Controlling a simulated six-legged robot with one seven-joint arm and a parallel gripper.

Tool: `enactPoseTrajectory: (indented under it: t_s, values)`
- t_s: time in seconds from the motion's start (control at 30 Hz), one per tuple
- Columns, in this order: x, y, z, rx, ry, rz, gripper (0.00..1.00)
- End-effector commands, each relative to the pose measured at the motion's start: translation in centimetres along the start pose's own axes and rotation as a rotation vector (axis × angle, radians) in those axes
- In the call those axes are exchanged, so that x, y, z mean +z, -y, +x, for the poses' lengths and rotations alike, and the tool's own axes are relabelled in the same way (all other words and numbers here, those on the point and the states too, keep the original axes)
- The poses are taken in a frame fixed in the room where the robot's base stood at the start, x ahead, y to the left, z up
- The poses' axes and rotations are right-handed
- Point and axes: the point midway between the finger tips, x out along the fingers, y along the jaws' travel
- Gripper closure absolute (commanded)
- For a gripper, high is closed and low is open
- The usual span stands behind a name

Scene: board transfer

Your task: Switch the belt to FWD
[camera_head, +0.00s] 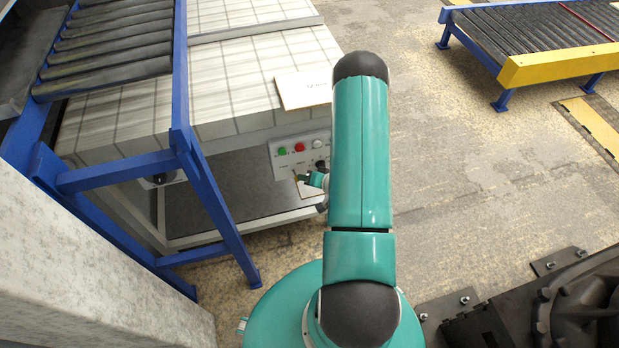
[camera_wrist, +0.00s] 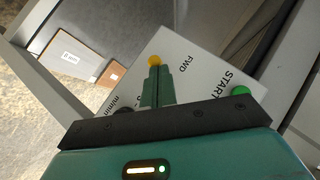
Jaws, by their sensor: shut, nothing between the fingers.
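The belt's control panel (camera_head: 286,158) is a pale plate on the front of the conveyor frame, with green, red and white buttons. In the wrist view the panel (camera_wrist: 195,62) shows the words FWD and START, with a green button (camera_wrist: 239,90) by START. A yellow-orange knob (camera_wrist: 155,60) is beside FWD. My gripper (camera_wrist: 156,72) is shut and empty, its fingertips right at the knob; I cannot tell whether they touch it. In the head view my gripper (camera_head: 304,179) is small at the panel's lower edge. The fingers hide part of the panel.
A blue-framed roller conveyor (camera_head: 110,40) stands at the left above the tiled belt bed. Another roller conveyor with a yellow end (camera_head: 555,62) stands at the back right. The floor between is open.

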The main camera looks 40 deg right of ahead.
Motion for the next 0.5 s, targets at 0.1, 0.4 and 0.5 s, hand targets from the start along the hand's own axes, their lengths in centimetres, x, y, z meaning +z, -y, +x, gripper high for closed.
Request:
enactPoseTrajectory:
  t_s: [0.1,0.4,0.5]
  values:
    - [0.3,0.5,0.3,-0.004,0.007,-0.005,1.00]
    - [1.3,1.5,0.9,-0.007,0.014,-0.008,1.00]
    - [1.5,1.8,1.1,-0.007,0.011,-0.007,1.00]
